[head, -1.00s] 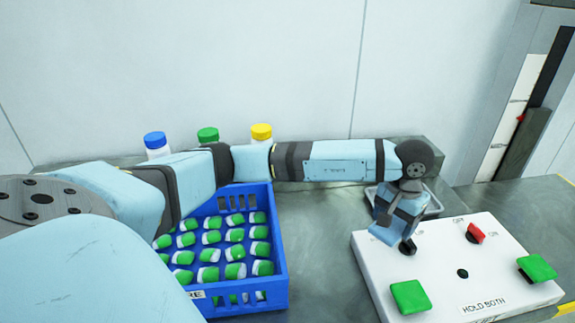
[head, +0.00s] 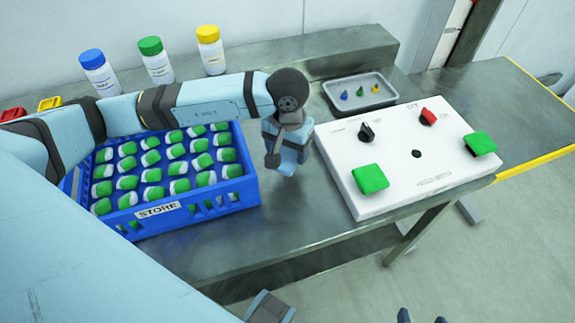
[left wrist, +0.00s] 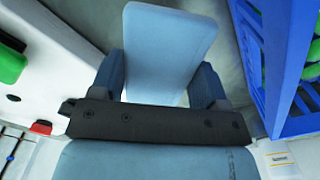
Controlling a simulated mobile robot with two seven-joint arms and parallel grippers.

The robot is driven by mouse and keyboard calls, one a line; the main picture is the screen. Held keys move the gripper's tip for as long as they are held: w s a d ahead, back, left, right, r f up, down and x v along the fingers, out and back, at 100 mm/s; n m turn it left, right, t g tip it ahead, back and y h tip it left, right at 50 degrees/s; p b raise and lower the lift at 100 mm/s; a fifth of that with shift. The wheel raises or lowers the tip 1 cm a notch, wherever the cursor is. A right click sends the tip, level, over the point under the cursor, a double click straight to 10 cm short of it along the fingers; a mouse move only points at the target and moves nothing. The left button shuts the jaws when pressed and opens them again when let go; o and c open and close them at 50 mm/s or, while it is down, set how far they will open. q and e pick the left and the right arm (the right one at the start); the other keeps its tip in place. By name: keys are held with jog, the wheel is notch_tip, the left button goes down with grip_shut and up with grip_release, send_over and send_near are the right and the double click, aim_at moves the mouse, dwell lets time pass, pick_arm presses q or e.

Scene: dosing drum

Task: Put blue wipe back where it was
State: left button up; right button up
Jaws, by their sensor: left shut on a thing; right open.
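The blue wipe (left wrist: 168,48) shows in the left wrist view as a flat light-blue piece between the two fingers of my left gripper (left wrist: 163,85). In the head view my left gripper (head: 286,166) hangs over the steel table, in the gap between the blue crate and the white control box. It is shut on the wipe; in the head view I cannot clearly tell the wipe from the gripper's own blue parts. My right gripper (head: 422,318) shows only as two dark fingertips, apart, at the bottom edge, over the floor in the picture.
The white control box (head: 400,200) carries green pads and dials. A grey tray (head: 385,103) holds three small coloured items. Bottles with blue (head: 98,75), green (head: 155,62) and yellow (head: 210,52) caps stand behind the crate.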

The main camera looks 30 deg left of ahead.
pick_arm(q)
notch_tip(320, 180, down, 7)
jog(key=shift+f, duration=0.15)
dwell(0.4)
jog(key=shift+f, duration=0.1)
jog(key=o, duration=0.9)
